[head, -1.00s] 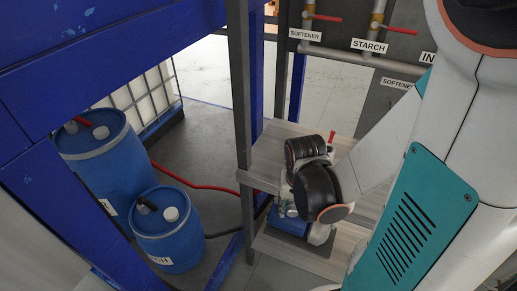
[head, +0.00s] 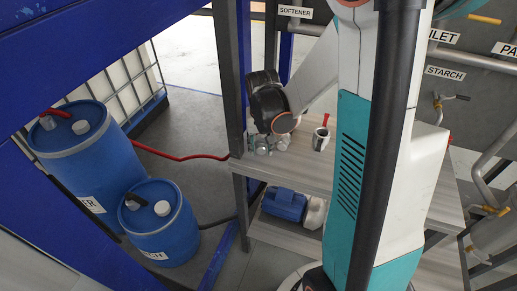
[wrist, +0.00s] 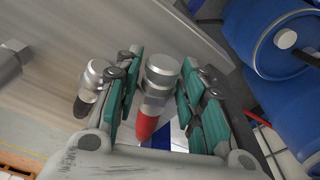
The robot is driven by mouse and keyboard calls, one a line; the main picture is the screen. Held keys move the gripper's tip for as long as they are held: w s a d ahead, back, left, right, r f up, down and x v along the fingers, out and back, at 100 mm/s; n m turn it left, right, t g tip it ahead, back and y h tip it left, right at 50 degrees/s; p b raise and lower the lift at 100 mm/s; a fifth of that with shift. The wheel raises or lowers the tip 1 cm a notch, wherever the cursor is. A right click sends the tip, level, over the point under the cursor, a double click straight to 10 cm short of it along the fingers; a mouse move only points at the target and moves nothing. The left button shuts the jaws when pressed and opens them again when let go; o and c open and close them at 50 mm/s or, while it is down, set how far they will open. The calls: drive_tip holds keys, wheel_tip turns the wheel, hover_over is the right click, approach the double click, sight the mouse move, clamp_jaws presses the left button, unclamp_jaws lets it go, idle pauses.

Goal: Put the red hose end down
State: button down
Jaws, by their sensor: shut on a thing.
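My gripper (wrist: 157,66) is shut on the red hose end, a silver metal coupling (wrist: 160,80) on a red hose, between its teal finger pads. In the head view my gripper (head: 262,146) is at the left end of the grey wooden shelf top (head: 345,185). The red hose (head: 180,156) runs from the left blue drum to this corner. A second silver coupling with a black hose (wrist: 93,82) is just left of my fingers in the wrist view. I cannot tell whether the held end touches the shelf.
A dark post (head: 232,90) rises at the shelf's left corner. Blue drums (head: 160,222) stand on the left.

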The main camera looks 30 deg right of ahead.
drive_tip(key=shift+w+d, duration=0.2)
drive_tip(key=shift+w, duration=0.6)
drive_tip(key=shift+w+f+b, duration=0.15)
drive_tip(key=shift+f+b, duration=0.3)
drive_tip(key=shift+f, duration=0.45)
drive_tip(key=shift+w+f+b, duration=0.15)
drive_tip(key=shift+f+b, duration=0.3)
drive_tip(key=shift+f, duration=0.4)
drive_tip(key=shift+f, duration=0.15)
drive_tip(key=c, duration=1.3)
unclamp_jaws()
drive_tip(key=r+p, duration=0.1)
drive_tip(key=r, duration=0.3)
drive_tip(key=s+r+p, duration=0.1)
drive_tip(key=r, duration=0.3)
drive_tip(key=r+p, duration=0.1)
drive_tip(key=r, duration=0.3)
drive_tip(key=shift+s+a+r+p, duration=0.15)
drive_tip(key=shift+s+a+p, duration=0.05)
drive_tip(key=shift+a+p, duration=0.2)
